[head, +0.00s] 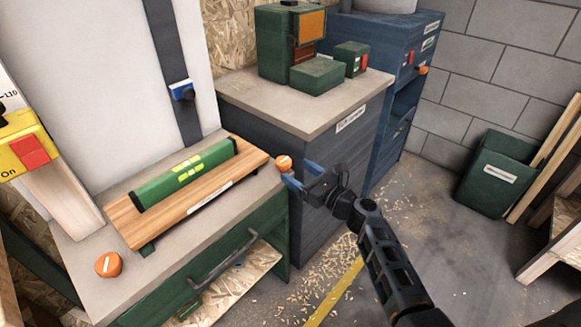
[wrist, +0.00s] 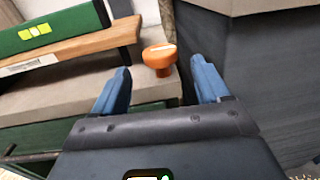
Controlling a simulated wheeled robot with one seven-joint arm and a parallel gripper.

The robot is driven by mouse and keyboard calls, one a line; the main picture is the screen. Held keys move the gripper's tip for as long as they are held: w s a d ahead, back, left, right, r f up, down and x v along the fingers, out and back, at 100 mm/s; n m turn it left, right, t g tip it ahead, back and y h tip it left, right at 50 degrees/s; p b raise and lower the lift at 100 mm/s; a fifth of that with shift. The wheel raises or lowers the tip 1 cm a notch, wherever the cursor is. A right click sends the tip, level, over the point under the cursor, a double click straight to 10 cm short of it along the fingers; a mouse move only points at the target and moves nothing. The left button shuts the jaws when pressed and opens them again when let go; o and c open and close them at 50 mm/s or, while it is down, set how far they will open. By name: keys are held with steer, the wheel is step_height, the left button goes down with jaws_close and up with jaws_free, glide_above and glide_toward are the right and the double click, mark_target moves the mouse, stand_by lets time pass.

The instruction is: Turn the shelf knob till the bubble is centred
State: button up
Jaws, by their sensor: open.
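An orange shelf knob (head: 284,163) stands at the right end of the bench top, beside the right end of the wooden shelf (head: 250,157). The knob (wrist: 160,58) also shows in the wrist view, between and beyond the two fingers. A green spirit level (head: 165,187) lies along the shelf. Its yellow-green vials show, but the bubble is too small to place. My gripper (head: 303,180) is open and empty, its blue fingers just right of the knob. In the wrist view the fingers (wrist: 160,88) are apart and do not visibly touch the knob.
A second orange knob (head: 109,264) stands at the bench's front left. The green bench (head: 225,262) has a grey handle at its front. A grey-topped cabinet (head: 340,108) carries a green machine (head: 290,48) behind. Wood chips lie on the floor; the floor at right is mostly open.

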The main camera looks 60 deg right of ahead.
steer(key=s, duration=0.2)
steer(key=shift+s+a, duration=0.25)
steer(key=shift+s, duration=0.1)
steer(key=s+a+f+n+g, duration=0.2)
steer(key=s+a+f+n, duration=0.1)
steer(key=s+a+n, duration=0.55)
steer(key=s+a+f+n+g, duration=0.35)
steer(key=s+a+n, duration=0.25)
steer(key=a, duration=0.5)
steer(key=s+a+r+n+t+y, duration=0.1)
steer(key=s+a+r+n, duration=0.4)
steer(key=s+r+n, duration=0.3)
steer(key=s+a+r+n+t+y, duration=0.1)
steer(key=s+a+r+n+y, duration=0.1)
steer(key=s+a+r+n, duration=0.3)
steer(key=s+r+n, duration=0.3)
steer(key=r+n, duration=0.4)
steer(key=n, duration=0.3)
steer(key=shift+r, duration=0.3)
